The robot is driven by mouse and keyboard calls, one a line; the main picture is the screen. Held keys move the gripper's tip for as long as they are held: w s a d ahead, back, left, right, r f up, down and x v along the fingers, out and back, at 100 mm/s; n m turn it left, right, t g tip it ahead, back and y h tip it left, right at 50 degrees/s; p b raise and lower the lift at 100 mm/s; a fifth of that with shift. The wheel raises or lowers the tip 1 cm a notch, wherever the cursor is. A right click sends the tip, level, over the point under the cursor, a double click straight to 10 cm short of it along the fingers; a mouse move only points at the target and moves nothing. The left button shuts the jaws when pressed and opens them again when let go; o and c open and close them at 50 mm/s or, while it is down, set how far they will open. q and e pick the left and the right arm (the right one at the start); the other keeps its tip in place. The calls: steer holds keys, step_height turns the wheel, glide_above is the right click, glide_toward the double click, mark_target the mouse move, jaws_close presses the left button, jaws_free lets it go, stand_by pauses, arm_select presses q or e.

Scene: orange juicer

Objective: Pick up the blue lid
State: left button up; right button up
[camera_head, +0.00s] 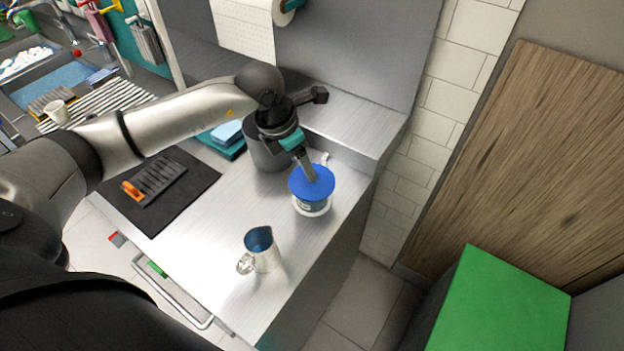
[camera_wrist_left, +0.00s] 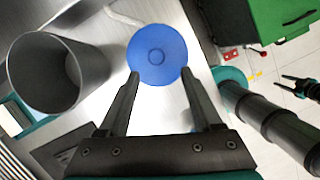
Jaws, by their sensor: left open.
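The round blue lid (camera_head: 312,182) sits on top of a clear juicer container with a white base (camera_head: 312,208) on the metal counter. In the left wrist view the blue lid (camera_wrist_left: 157,50) lies between and just beyond my fingertips. My left gripper (camera_head: 307,170) is open and points down over the lid; its fingers (camera_wrist_left: 159,74) reach the lid's near edge on both sides. I cannot tell whether they touch it. A small dark gripper, seemingly my right one (camera_wrist_left: 297,86), shows at the right edge; its jaws are unclear.
A grey cylindrical bin (camera_wrist_left: 60,72) stands close beside the lid. A black mat (camera_head: 187,193) with an orange-handled tool lies to the left. A raised ledge and wall are behind; a green box (camera_head: 500,305) stands right.

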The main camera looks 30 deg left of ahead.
arm_select(q)
steer(key=f, duration=0.1)
steer(key=w+f, duration=0.2)
steer(key=shift+w+d+f+p, duration=0.1)
steer(key=shift+d+f+p, duration=0.25)
steer(key=shift+d+f, duration=0.05)
steer(key=shift+w+f, duration=0.1)
steer(key=shift+f, duration=0.35)
jaws_close()
